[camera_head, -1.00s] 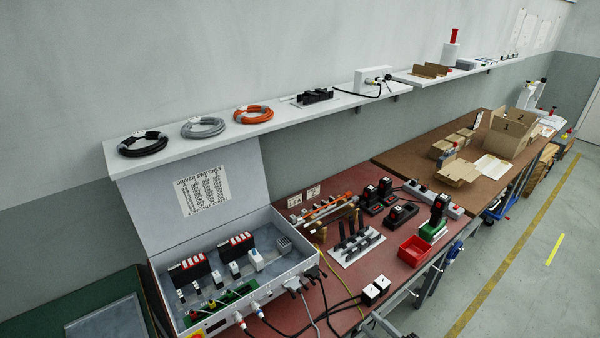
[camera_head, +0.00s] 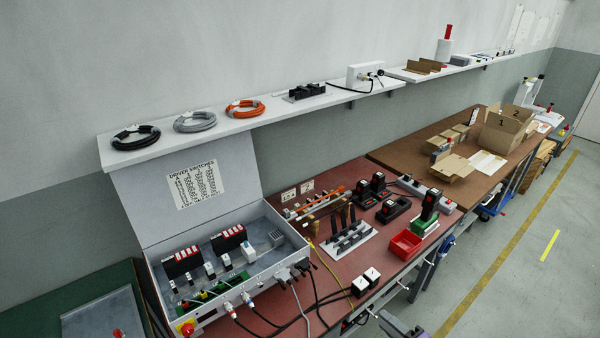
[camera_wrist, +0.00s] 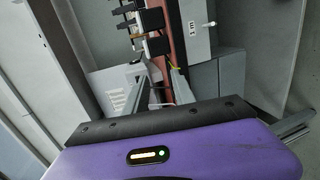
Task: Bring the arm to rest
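My gripper (camera_wrist: 158,92) shows in the wrist view as a purple body with a black front bar and two grey fingers. The fingers stand apart with nothing visible between them, so it looks open and empty. Beyond the fingers are the red bench top (camera_wrist: 178,55) and black blocks with cables. In the head view, a purple-grey piece that looks like part of my arm shows at the bottom edge, in front of the bench. The gripper's fingers cannot be made out there.
The red bench (camera_head: 334,265) carries an open switch box (camera_head: 285,262), a black tool rack, chargers and a red bin (camera_head: 405,244). Cables hang over its front edge. A wall shelf (camera_head: 215,130) runs above. A brown table (camera_head: 400,157) with cartons stands beyond.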

